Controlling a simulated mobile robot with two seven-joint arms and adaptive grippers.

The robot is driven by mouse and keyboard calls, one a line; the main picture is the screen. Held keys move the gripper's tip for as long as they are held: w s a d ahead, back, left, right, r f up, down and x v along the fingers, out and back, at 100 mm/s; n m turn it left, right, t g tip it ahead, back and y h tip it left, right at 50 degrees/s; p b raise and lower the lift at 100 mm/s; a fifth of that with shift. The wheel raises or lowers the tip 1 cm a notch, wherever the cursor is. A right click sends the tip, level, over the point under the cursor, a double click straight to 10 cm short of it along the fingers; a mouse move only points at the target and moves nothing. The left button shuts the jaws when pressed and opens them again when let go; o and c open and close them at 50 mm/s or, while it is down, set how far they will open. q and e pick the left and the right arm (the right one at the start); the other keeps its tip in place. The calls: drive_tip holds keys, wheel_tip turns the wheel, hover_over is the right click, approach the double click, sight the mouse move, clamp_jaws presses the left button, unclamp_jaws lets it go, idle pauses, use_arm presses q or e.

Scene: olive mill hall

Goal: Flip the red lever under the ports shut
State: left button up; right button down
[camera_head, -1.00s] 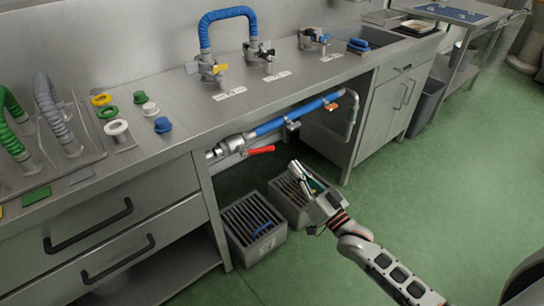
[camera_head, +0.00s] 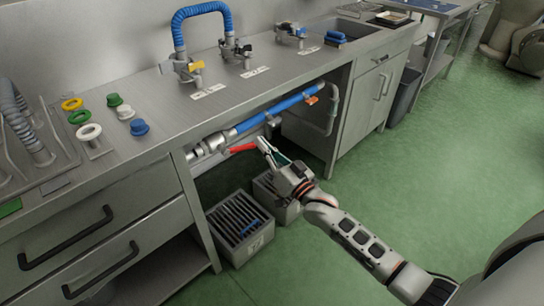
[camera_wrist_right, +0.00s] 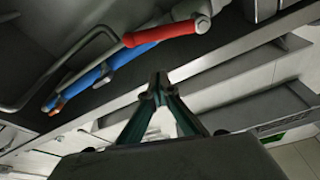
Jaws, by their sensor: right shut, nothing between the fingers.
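The red lever (camera_head: 241,148) sits on a metal valve at the left end of the blue pipe (camera_head: 270,119), below the bench top and its ports. Its handle sticks out to the right, at a slight angle to the pipe. My right gripper (camera_head: 262,142) is shut and empty, its fingertips close to the lever's free end. In the right wrist view the lever (camera_wrist_right: 165,33) lies beyond the shut fingertips (camera_wrist_right: 158,85), with a visible gap in the picture. Contact cannot be told from the head view. My left gripper is not in view.
Ports with taps (camera_head: 189,67) and a blue hose (camera_head: 178,30) stand on the bench top. An orange-handled valve (camera_head: 312,100) is further along the pipe. Slotted grey crates (camera_head: 240,245) stand on the floor below. Open green floor (camera_head: 430,170) lies to the right.

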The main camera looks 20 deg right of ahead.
sight(240, 148)
use_arm(q)
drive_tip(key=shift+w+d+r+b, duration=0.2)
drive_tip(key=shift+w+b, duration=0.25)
drive_tip(key=shift+b, duration=0.35)
use_arm(e)
drive_tip(key=w+a+f, duration=0.2)
drive_tip(key=w+f, duration=0.1)
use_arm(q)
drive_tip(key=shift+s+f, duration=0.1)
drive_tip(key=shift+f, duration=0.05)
